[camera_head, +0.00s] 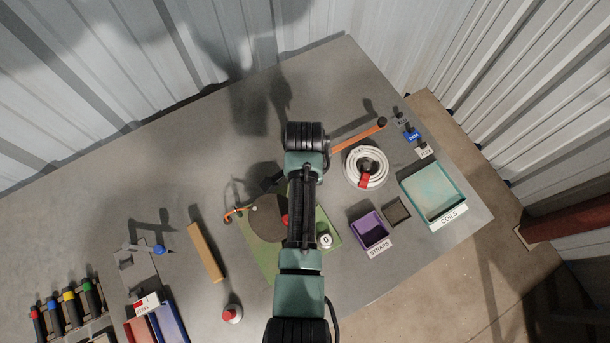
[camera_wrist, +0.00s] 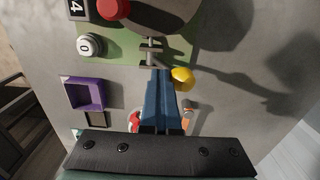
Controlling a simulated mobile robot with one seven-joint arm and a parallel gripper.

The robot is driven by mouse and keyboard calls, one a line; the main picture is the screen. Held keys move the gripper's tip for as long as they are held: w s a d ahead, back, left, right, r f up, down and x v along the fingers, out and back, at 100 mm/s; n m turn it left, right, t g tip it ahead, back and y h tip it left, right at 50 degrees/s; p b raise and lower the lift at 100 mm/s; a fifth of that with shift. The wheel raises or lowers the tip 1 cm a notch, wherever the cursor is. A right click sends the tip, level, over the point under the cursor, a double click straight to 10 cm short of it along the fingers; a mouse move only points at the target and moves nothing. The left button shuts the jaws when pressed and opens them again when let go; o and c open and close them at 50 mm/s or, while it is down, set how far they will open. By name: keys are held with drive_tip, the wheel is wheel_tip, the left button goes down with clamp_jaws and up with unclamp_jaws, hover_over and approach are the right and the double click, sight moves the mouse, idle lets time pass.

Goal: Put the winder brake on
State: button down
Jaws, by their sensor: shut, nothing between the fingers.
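The winder's green base (camera_head: 257,265) carries a dark round disc (camera_head: 268,220), which shows in part at the top of the wrist view (camera_wrist: 165,14). A red knob (camera_wrist: 113,8) and a white dial marked 0 (camera_wrist: 90,45) are beside it; the dial also shows in the head view (camera_head: 325,240). A small grey metal fitting (camera_wrist: 150,52) stands at the base's edge, with a yellow ball (camera_wrist: 182,77) close by. I cannot tell which part is the brake. My gripper (camera_wrist: 159,72) is shut and empty, its blue fingers just short of the fitting. My arm hides it in the head view.
A white cable coil (camera_head: 352,177), an orange bar with a black knob (camera_head: 358,137), a purple straps tray (camera_head: 369,230) and a teal coils tray (camera_head: 433,190) lie to the right. A tan block (camera_head: 206,252) and tools are left. The table's upper left is clear.

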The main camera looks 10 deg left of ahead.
drive_tip(key=shift+s+d+p, duration=0.2)
drive_tip(key=shift+s+p, duration=0.1)
drive_tip(key=shift+p, duration=0.25)
drive_tip(key=shift+r, duration=0.15)
wheel_tip(320, 180, up, 6)
drive_tip(key=p, duration=0.6)
drive_tip(key=shift+s+f, duration=0.1)
drive_tip(key=shift+f, duration=0.1)
